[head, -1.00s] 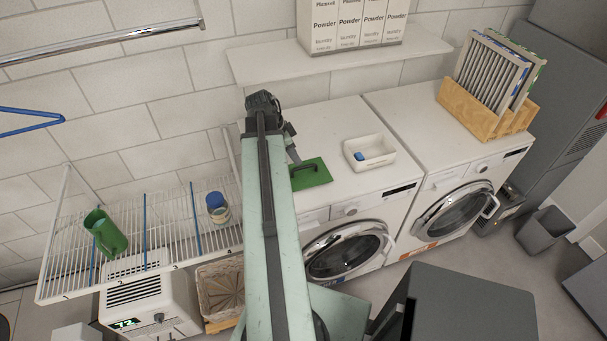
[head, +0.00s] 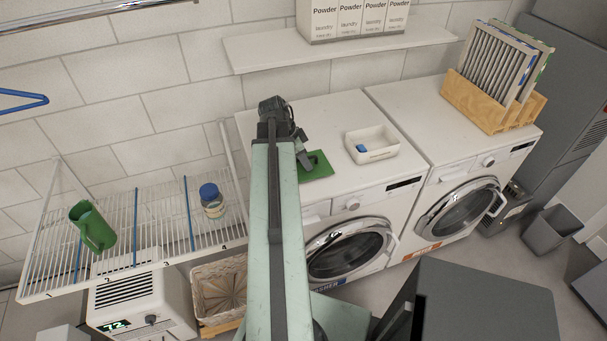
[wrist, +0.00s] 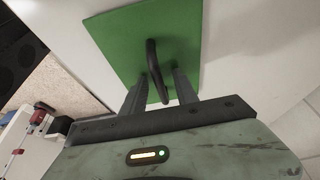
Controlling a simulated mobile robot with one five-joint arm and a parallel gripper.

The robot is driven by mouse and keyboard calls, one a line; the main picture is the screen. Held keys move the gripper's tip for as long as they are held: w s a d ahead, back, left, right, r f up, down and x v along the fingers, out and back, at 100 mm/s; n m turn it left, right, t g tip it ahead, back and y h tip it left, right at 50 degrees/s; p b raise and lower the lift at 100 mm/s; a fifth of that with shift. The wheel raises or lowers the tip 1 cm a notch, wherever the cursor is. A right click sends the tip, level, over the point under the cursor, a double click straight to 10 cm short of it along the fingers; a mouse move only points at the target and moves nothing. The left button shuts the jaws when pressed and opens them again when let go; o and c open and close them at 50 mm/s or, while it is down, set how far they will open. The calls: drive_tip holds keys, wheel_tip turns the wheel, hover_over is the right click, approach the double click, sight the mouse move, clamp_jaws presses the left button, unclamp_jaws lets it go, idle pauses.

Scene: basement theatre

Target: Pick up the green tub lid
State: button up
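The green tub lid (head: 318,167) is a flat green square lying on the white washer top (head: 345,110), near its front left. In the wrist view the lid (wrist: 180,28) has a dark arched handle (wrist: 152,58) at its middle. My gripper (wrist: 160,76) is open, its two fingers on either side of the near part of the handle, with gaps visible. In the head view my gripper (head: 306,163) is low over the lid and hides its left part. Whether the fingertips touch the lid is unclear.
A white tray (head: 384,153) with a blue item stands right of the lid. A wooden rack (head: 470,105) holds panels on the right machine. A wire shelf (head: 160,232) at left carries a green jug (head: 92,228) and a blue-capped jar (head: 211,202). A wall shelf (head: 270,52) hangs above.

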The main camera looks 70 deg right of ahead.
clamp_jaws()
drive_tip(key=shift+r, duration=0.1)
wheel_tip(320, 180, up, 10)
drive_tip(key=p, duration=1)
drive_tip(key=shift+r, duration=0.1)
